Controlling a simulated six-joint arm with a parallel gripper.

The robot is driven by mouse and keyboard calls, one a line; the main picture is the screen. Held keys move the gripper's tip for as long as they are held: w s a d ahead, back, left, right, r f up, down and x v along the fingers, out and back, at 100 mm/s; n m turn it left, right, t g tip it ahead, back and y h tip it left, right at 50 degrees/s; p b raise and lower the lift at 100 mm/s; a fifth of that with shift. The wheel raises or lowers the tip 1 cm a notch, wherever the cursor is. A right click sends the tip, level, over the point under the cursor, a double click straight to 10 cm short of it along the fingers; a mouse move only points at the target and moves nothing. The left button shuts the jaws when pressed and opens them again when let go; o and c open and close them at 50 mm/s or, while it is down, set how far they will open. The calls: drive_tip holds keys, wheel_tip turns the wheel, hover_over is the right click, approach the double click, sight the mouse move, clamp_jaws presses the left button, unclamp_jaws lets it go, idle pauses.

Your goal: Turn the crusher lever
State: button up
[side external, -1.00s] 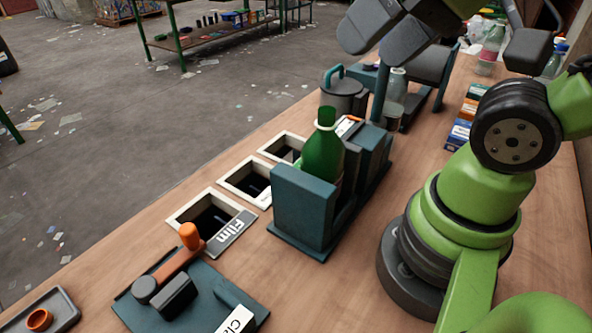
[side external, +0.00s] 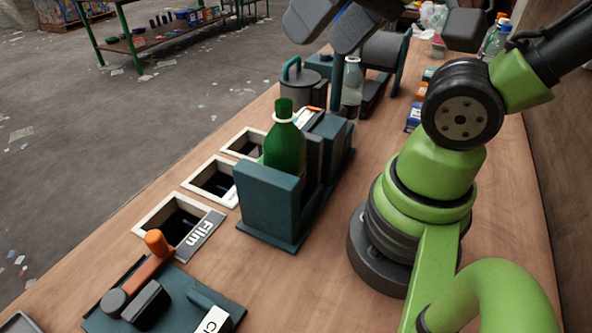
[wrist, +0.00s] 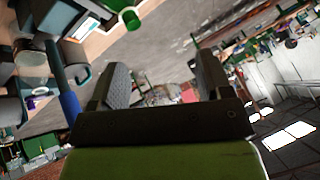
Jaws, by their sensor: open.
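The crusher lever appears to be the upright teal rod (side external: 336,82) beside the clear bottle (side external: 352,82); its upper end is largely hidden behind my gripper. In the wrist view, its blue grip (wrist: 69,105) shows left of my left finger, outside the gap between the fingers. My gripper (side external: 333,22) is at the top of the side view, near the rod's upper end, with its dark fingers apart. In the wrist view, my gripper (wrist: 162,75) is open and empty. Whether a finger touches the lever cannot be told.
A teal holder (side external: 268,205) with a green bottle (side external: 285,143) stands mid-bench, beside several framed openings (side external: 160,210). A lidded grey pot (side external: 298,88) stands near the crusher. An orange-handled lever (side external: 155,245) is at front left. Small boxes (side external: 414,117) lie to the right.

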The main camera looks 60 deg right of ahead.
idle(0.3)
drive_tip(key=shift+c, duration=1.3)
drive_tip(key=w+d+f+n+g+h, duration=0.1)
drive_tip(key=d+f+n+g+h, duration=0.2)
drive_tip(key=d+n+g+h, duration=0.55)
drive_tip(key=w+d+n+g+h, duration=0.6)
drive_tip(key=w+n+g+h, duration=0.1)
drive_tip(key=w+g+h, duration=0.2)
drive_tip(key=x, duration=0.9)
drive_tip(key=shift+s+d+f, duration=0.15)
drive_tip(key=shift+d+f, duration=0.2)
drive_tip(key=shift+f, duration=0.1)
